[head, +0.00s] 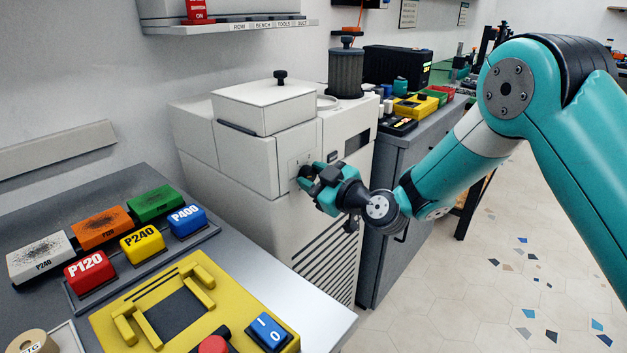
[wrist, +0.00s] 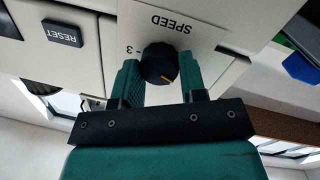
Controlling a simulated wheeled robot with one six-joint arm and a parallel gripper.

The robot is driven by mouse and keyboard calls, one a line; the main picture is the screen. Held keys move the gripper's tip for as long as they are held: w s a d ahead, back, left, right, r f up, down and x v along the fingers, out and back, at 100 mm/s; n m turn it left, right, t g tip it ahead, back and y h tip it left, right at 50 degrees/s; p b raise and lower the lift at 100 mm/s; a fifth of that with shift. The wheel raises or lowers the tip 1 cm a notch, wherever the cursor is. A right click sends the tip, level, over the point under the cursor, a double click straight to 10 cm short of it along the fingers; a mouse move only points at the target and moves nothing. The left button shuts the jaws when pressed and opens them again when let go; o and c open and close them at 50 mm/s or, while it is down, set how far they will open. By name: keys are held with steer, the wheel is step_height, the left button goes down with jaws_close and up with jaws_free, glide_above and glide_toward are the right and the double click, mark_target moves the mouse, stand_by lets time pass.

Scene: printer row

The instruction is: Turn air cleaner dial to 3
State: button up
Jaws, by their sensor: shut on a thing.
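The air cleaner (head: 240,190) is a large off-white cabinet with a louvred grille. Its black round dial (wrist: 160,63) sits under an upside-down SPEED label in the wrist view. A "3" mark (wrist: 128,50) shows to the left of the dial. The dial's yellow pointer line faces lower right in the wrist view, away from that 3. Other marks are hidden by my fingers. My gripper (wrist: 158,75) has a teal finger on each side of the dial and is shut on it. In the head view my gripper (head: 305,173) is at the cabinet's front and covers most of the dial.
A RESET button (wrist: 62,33) is left of the dial panel in the wrist view. A grey bench with sanding blocks (head: 100,228) and a yellow fixture (head: 190,300) stands at the near left. A grey counter (head: 400,190) is beyond the cabinet. The tiled floor (head: 500,270) at right is clear.

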steer(key=m, duration=0.4)
steer(key=shift+g+b, duration=0.3)
steer(key=m, duration=0.3)
steer(key=shift+m+g, duration=0.3)
steer(key=shift+m, duration=0.1)
steer(key=m, duration=0.4)
steer(key=shift+w+d+r+g, duration=0.1)
steer(key=shift+w+r+g, duration=0.05)
steer(key=shift+g, duration=0.15)
steer(key=m, duration=0.3)
steer(key=shift+y+p, duration=0.3)
steer(key=shift+p, duration=0.05)
steer(key=m+p, duration=0.1)
steer(key=m, duration=0.2)
steer(key=shift+d+m+g+y, duration=0.1)
steer(key=shift+m+g+y, duration=0.2)
steer(key=shift+g, duration=0.1)
steer(key=m+p, duration=0.1)
steer(key=m, duration=0.3)
steer(key=shift+w+y, duration=0.1)
steer(key=shift+y, duration=0.2)
steer(key=m+p, duration=0.1)
steer(key=m, duration=0.2)
steer(key=shift+y, duration=0.3)
steer(key=shift+f+m+p, duration=0.2)
steer(key=shift+m+p, duration=0.6)
steer(key=shift+m, duration=1.2)
